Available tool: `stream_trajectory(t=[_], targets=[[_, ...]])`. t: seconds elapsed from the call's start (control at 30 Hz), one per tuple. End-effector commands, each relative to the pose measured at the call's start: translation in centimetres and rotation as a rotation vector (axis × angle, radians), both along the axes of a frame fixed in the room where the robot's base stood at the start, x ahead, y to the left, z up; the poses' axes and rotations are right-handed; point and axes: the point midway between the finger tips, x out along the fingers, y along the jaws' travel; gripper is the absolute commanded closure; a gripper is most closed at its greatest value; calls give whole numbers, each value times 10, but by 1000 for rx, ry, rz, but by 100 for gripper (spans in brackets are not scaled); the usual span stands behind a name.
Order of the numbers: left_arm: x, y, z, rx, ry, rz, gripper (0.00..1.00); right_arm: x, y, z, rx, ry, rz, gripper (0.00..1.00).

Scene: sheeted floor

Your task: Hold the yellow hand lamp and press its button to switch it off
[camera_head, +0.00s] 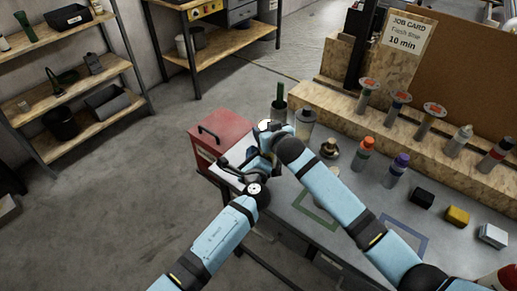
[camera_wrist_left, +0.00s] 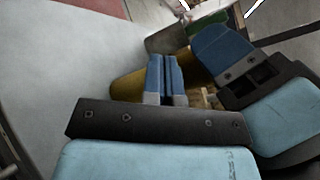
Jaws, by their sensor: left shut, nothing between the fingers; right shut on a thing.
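The yellow hand lamp (camera_wrist_left: 127,86) shows in the left wrist view as a yellow rounded body, partly hidden behind my left fingers. My right gripper (camera_wrist_left: 222,50) is shut on it from the right side of that view. My left gripper (camera_wrist_left: 166,78) is shut and empty, its blue fingertips together in front of the lamp's yellow body; I cannot tell whether they touch it. In the head view my left gripper (camera_head: 233,166) is close below my right gripper (camera_head: 264,146), above the grey table. There the arms hide most of the lamp. The button and the lamp's light cannot be made out.
A red toolbox (camera_head: 222,134) stands at the table's left end, close behind the grippers. A grey container (camera_head: 304,122), a brass-coloured object (camera_head: 329,148) and several bottles and blocks stand to the right. Green (camera_head: 316,217) and blue (camera_head: 405,240) outlined squares on the table are empty.

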Motion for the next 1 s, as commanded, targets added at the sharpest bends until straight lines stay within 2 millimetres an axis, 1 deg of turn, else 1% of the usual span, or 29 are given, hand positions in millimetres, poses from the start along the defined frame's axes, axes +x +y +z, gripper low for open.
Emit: stream_trajectory(t=[0.03,0.6,0.77,1.0], targets=[[3,-5,7,-3,-10,-8,100,-7,10,-3,7,8,15,66],[3,-8,9,-4,-13,-13,100,-8,12,-4,11,10,17,66],[-2,-5,11,-4,-15,-14,100,-8,11,-4,11,11,17,66],[-12,2,13,-8,-16,-14,100,-7,9,-6,5,12,13,66]])
